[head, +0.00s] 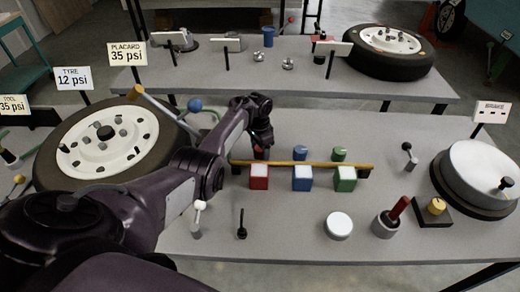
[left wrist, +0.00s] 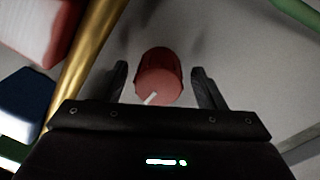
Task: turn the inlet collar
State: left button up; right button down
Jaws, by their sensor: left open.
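A red round knob (left wrist: 158,75) with a white pointer mark stands between the fingers of my left gripper (left wrist: 158,72) in the left wrist view. The fingers are open, one on each side of it, with a gap visible. In the head view my left gripper (head: 262,140) points down behind the red block (head: 259,176) and mostly hides this knob. A blue knob (head: 300,153) and a green knob (head: 339,154) stand in the same row. No label shows which part is the inlet collar. My right gripper is not in view.
A brass rod (head: 305,164) runs between the knobs and the red, blue (head: 302,178) and green (head: 345,179) blocks. It passes close to the left finger in the wrist view. A tyre (head: 108,140) lies at left, a brake drum (head: 480,175) at right. The front table has small fittings.

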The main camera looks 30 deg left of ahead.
pick_arm(q)
notch_tip(320, 180, up, 8)
jog(key=shift+w+a+f+p, duration=0.1)
jog(key=shift+a+f+p, duration=0.05)
jog(key=shift+p, duration=0.25)
dwell(0.3)
